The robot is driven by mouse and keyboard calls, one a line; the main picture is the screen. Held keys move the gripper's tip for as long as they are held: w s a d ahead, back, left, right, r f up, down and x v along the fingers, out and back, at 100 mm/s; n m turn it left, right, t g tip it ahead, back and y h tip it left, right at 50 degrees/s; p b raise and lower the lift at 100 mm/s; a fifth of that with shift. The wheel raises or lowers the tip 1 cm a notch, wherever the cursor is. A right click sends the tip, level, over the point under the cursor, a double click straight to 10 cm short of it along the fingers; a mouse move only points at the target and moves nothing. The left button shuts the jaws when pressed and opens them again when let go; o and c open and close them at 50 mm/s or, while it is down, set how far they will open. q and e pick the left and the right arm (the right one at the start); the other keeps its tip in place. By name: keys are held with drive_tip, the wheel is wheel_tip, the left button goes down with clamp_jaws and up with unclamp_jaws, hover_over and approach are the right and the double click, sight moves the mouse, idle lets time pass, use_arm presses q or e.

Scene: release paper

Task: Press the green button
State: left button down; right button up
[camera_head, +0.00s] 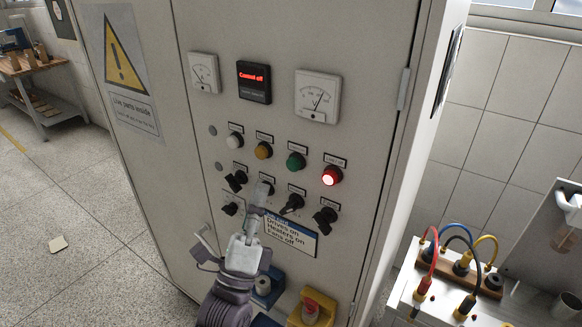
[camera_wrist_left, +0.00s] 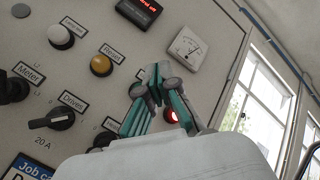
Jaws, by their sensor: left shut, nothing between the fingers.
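The green button (camera_head: 296,160) is on the cabinet's front panel, between an amber button (camera_head: 263,150) and a lit red button (camera_head: 331,176). My left gripper (camera_head: 263,188) is shut and empty, in front of the panel below and left of the green button, overlapping a rotary switch in the head view. I cannot tell the exact gap to the panel. In the left wrist view the shut fingers (camera_wrist_left: 156,88) stand between the amber button (camera_wrist_left: 101,65) and the lit red one (camera_wrist_left: 171,116); the green button does not show there, apparently hidden behind the fingers. My right gripper is out of view.
Black rotary switches (camera_head: 291,204) line the panel below the buttons. Dial meters (camera_head: 317,97) and a display (camera_head: 254,82) with red text are above. A yellow box with a red knob (camera_head: 311,311) is below. A bench with coloured cables (camera_head: 459,240) stands at right.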

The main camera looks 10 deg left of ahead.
sight(293, 165)
use_arm(q)
drive_tip(key=w+d+b, duration=0.1)
drive_tip(key=w+d, duration=0.1)
drive_tip(key=w, duration=0.3)
drive_tip(key=shift+w, duration=0.4)
drive_tip(key=shift+w+d, duration=0.1)
idle(1.1)
drive_tip(key=shift+w+d, duration=0.15)
drive_tip(key=shift+w, duration=0.15)
drive_tip(key=shift+w+d, duration=0.15)
drive_tip(key=shift+w, duration=0.3)
idle(0.7)
drive_tip(key=shift+s, duration=0.15)
drive_tip(key=shift+s+a, duration=0.3)
drive_tip(key=shift+s, duration=0.4)
